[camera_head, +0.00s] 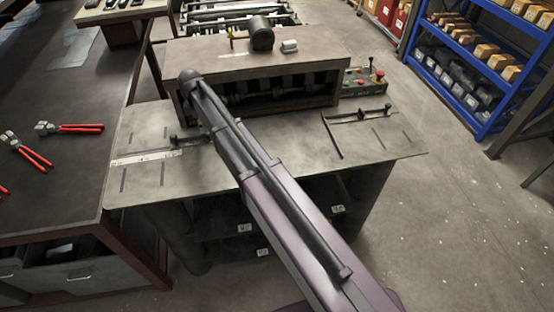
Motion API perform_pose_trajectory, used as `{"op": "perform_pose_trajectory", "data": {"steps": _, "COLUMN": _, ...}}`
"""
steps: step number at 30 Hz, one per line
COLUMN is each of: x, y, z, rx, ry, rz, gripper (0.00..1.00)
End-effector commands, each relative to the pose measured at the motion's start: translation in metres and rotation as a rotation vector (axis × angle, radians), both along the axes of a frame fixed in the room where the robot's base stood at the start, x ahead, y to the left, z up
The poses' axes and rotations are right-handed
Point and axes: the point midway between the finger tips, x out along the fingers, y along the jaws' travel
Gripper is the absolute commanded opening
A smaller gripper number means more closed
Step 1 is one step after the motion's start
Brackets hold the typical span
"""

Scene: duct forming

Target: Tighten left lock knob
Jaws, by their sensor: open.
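The forming machine (150,190) stands ahead with a flat grey work surface. On its left side a small dark lock knob (174,140) stands upright on a short dark guide bar that runs right toward my arm. A pale scale strip lies just left of it. My purple and dark grey arm reaches from the bottom right up to the machine's left front and covers the surface right of the knob. My gripper is not visible; the arm hides that area. I cannot tell how tight the knob is.
A matching right guide with knobs (361,114) sits on the right. A control box (365,82) with a red button is behind it. A dark workbench (60,120) with red-handled pliers (80,128) borders the left. Blue shelving (470,70) stands right; floor there is clear.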

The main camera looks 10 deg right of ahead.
Motion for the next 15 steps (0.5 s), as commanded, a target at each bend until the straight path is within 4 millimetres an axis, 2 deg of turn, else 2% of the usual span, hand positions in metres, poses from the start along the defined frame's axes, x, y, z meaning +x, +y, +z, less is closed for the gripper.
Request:
{"op": "perform_pose_trajectory", "data": {"steps": 1, "x": 0.000, "y": 0.000, "z": 0.009, "rx": 0.000, "ry": 0.000, "rz": 0.000, "gripper": 0.50}}
{"op": "perform_pose_trajectory", "data": {"steps": 15, "x": 0.000, "y": 0.000, "z": 0.049, "rx": 0.000, "ry": 0.000, "rz": -0.001, "gripper": 0.50}}
